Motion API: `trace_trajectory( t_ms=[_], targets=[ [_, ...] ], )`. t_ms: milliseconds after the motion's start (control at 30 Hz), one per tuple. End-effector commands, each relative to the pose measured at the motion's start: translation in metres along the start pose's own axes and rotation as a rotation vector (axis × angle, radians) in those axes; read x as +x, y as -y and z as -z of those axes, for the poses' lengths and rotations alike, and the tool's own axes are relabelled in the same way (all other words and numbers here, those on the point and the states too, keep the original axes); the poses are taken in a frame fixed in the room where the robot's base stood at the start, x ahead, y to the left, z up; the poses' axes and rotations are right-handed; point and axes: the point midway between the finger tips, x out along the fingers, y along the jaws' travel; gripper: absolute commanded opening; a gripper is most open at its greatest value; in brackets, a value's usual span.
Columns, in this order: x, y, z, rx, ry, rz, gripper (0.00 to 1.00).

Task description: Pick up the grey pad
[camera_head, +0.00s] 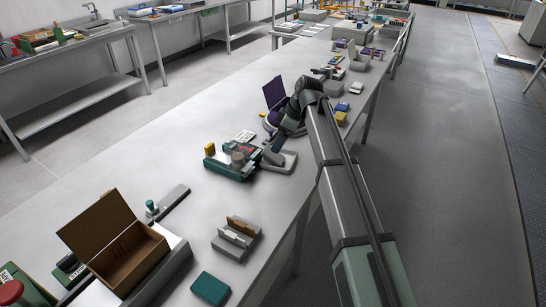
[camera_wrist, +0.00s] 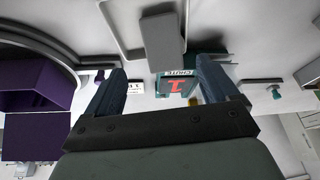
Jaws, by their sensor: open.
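A plain grey block, which looks like the grey pad (camera_wrist: 163,38), shows at the top middle of the wrist view. It lies over one side of a pale grey tray (camera_wrist: 112,28). In the head view the tray (camera_head: 290,164) is on the bench beside my gripper (camera_head: 268,143), and the pad is hard to tell apart there. In the wrist view my gripper (camera_wrist: 162,70) has its two blue-grey fingers spread wide with nothing held between them. The pad appears beyond the fingertips, in line with the gap. I cannot tell how far away it is.
A teal and red device (camera_head: 230,164) stands left of the tray. A purple open-lidded box (camera_head: 275,92) stands behind my gripper. A brown open box (camera_head: 128,258), a grey holder (camera_head: 236,240) and a teal block (camera_head: 210,288) are nearer. Bare bench lies between.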

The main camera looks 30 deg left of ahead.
Motion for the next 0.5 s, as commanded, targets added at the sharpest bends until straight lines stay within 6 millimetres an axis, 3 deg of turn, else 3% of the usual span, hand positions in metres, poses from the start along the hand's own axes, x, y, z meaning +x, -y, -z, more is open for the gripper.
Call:
trace_trajectory(
  t_ms=[333, 500],
  targets=[
    [0.016, 0.001, 0.000, 0.001, 0.000, -0.001, 0.87],
    [0.036, 0.005, 0.000, 0.001, 0.001, 0.000, 0.87]
  ],
)
